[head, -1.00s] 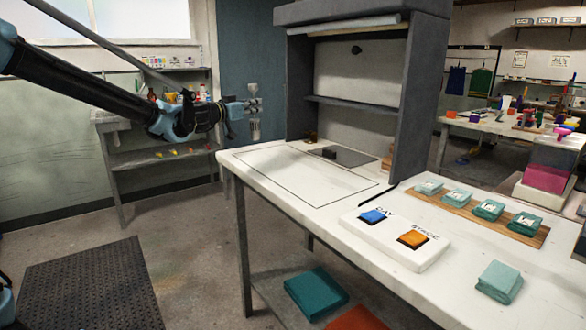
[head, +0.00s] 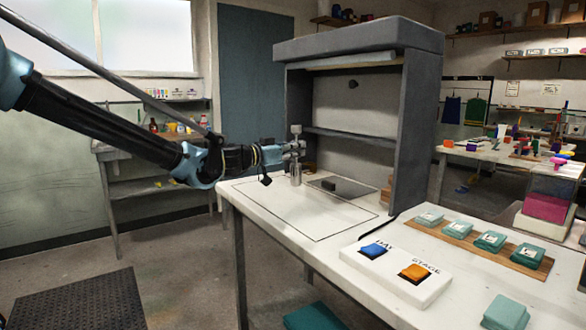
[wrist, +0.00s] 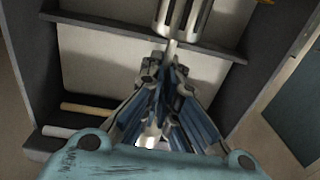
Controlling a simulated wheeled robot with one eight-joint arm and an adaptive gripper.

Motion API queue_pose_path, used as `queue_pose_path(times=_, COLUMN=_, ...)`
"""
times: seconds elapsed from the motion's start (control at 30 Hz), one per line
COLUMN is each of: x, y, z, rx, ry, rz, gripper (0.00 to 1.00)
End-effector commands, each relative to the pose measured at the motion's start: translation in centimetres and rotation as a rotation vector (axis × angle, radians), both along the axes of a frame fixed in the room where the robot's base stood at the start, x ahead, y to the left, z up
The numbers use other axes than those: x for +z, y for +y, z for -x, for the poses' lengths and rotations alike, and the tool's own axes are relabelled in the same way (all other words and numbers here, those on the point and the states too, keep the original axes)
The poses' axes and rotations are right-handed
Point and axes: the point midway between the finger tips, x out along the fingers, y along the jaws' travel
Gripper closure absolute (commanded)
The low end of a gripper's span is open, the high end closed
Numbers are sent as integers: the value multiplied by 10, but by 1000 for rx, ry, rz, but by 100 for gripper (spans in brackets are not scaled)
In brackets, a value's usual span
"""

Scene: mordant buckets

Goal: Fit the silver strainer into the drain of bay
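My gripper (head: 296,150) is shut on the narrow middle of an upright silver metal piece (head: 296,173), with a small light part above the fingers and a wider cylinder below. In the wrist view, the silver piece (wrist: 180,18) shows as a slotted cylinder on a thin stem, and the fingers (wrist: 168,72) close around that stem. The piece is over the back left of the white bench (head: 262,205), by the open grey hood (head: 417,110). I cannot tell whether it touches the bench.
A dark flat plate with a small black block (head: 329,185) lies at the hood's opening. A white panel with blue and orange buttons (head: 396,273) sits nearer. Several teal folded bundles (head: 458,229) are at the right. The outlined bench area between is clear.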

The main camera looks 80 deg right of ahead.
Motion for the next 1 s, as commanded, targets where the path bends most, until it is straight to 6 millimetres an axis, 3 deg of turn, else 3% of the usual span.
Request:
queue_pose_path(times=0.47, x=-45, y=0, z=0, rx=1, ry=0, rz=0, gripper=100)
queue_pose_path(times=0.87, x=-50, y=0, z=0, rx=1, ry=0, rz=0, gripper=100)
queue_pose_path(times=1.0, x=-50, y=0, z=0, rx=1, ry=0, rz=0, gripper=75)
